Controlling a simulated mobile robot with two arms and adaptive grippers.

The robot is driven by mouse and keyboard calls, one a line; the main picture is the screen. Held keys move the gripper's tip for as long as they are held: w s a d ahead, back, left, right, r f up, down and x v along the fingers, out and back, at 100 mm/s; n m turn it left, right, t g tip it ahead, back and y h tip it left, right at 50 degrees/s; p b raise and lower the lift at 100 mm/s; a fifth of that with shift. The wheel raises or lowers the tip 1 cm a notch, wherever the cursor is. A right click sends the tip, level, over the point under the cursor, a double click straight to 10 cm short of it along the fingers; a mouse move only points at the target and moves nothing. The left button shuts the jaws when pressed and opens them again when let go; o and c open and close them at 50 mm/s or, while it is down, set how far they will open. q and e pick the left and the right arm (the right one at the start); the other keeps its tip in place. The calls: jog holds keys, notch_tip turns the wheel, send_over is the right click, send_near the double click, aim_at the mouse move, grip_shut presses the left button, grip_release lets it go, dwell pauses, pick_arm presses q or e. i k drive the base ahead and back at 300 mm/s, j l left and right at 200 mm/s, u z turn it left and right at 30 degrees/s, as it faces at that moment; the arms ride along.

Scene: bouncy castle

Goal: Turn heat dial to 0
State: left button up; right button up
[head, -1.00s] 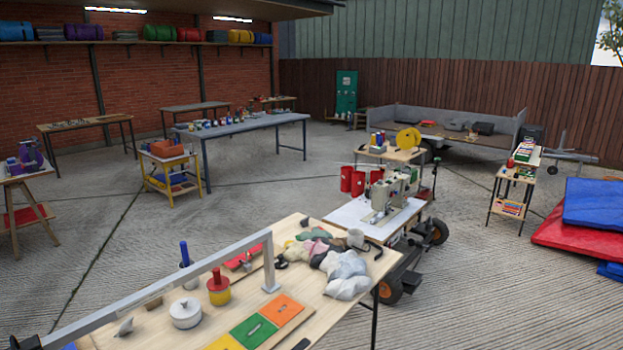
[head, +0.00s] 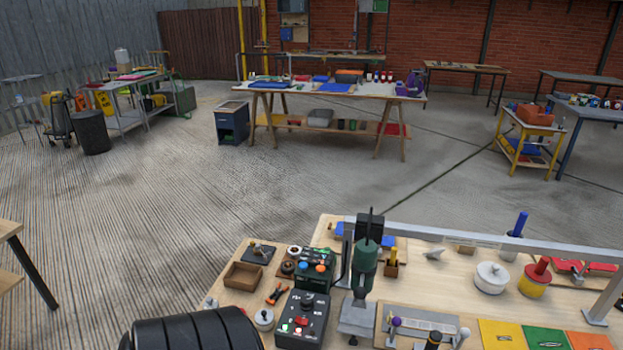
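A dark control box (head: 303,325) sits at the bottom of the head view, near the left part of the wooden workbench (head: 462,262). It has a black knob, a red switch and small lit green spots on top. Behind it stands a dark green box (head: 316,270) with orange and blue knobs. Both boxes carry round controls, and their markings are too small to read, so I cannot tell which is the heat dial or where it points. Neither of my grippers is in view.
A green upright tool (head: 365,268) stands just right of the boxes. A metal rail (head: 480,243) runs above the bench. A wooden tray (head: 243,276) lies left. A black ribbed shape (head: 190,332) fills the bottom left. Open concrete floor (head: 180,200) lies beyond the bench.

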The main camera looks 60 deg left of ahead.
aim_at(306, 304)
jog(key=u, duration=1.95)
